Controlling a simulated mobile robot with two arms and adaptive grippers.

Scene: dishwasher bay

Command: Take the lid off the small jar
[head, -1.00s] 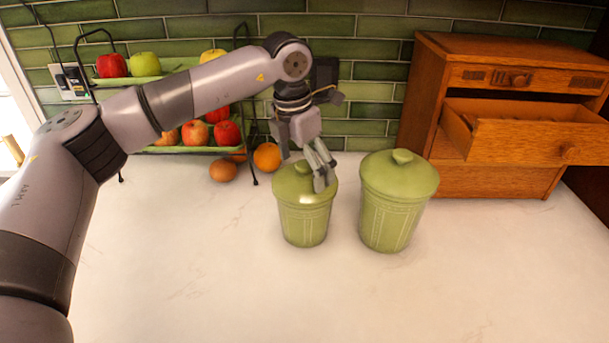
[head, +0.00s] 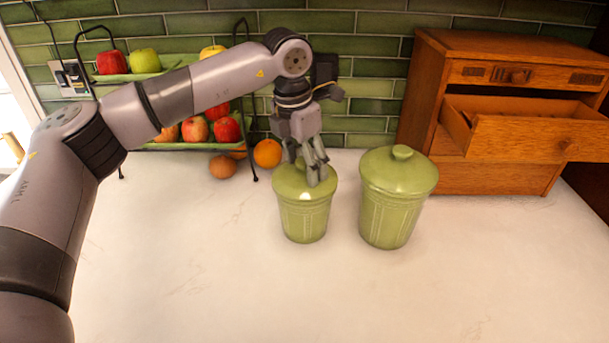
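The small green jar (head: 304,218) stands upright on the white counter, left of a larger green jar. Its green lid (head: 289,187) is on it. My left gripper (head: 312,173) comes down from above, with its fingertips at the top of this lid, around where the knob is. The fingers hide most of the knob. I cannot tell whether they touch it or are closed on it. My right gripper is not in view.
The larger lidded green jar (head: 396,205) stands close on the right. Behind it is a wooden cabinet (head: 480,60) with an open drawer (head: 535,139). A fruit rack (head: 190,147) and an orange (head: 267,153) are at the back left. The front counter is clear.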

